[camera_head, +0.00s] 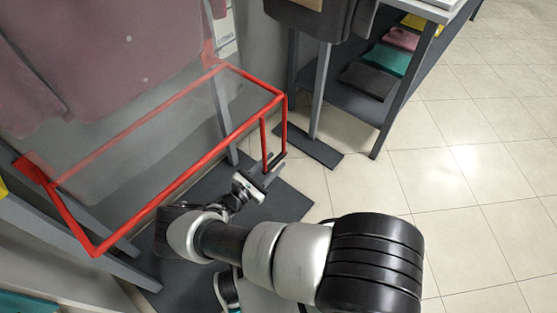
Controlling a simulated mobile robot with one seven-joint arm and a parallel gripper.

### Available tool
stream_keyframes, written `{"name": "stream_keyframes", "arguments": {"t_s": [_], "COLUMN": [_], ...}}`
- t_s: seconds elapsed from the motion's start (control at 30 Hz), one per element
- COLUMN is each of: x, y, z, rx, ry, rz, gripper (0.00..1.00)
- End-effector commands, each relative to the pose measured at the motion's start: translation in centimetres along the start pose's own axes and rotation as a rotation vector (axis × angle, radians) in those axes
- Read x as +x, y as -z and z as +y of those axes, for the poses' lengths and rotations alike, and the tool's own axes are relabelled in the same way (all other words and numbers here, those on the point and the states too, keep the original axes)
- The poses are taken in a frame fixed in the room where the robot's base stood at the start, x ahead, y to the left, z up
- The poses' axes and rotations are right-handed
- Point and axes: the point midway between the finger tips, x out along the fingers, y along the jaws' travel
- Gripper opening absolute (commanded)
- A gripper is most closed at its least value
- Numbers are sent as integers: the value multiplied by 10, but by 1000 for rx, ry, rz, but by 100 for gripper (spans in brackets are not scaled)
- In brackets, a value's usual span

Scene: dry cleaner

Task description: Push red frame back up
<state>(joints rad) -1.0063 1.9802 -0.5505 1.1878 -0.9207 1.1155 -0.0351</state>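The red frame (190,177) is a rectangle of red tube, joined at its back to the grey machine. It sticks out towards me over the floor, roughly level.
A dark mat (285,200) lies below. A grey post on a flat foot (316,150) stands to the right, beside a table with folded cloths (390,62) on its shelf. Tiled floor (470,210) at right is clear.

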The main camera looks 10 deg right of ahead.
Motion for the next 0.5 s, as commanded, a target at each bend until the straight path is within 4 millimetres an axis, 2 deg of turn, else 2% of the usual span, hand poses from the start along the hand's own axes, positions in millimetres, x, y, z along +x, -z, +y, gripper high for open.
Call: {"name": "stream_keyframes", "arguments": {"t_s": [0.27,0.5], "x": [0,0], "y": [0,0], "z": [0,1], "rx": [0,0], "ry": [-1,-1], "rz": [1,1], "gripper": [36,0]}}
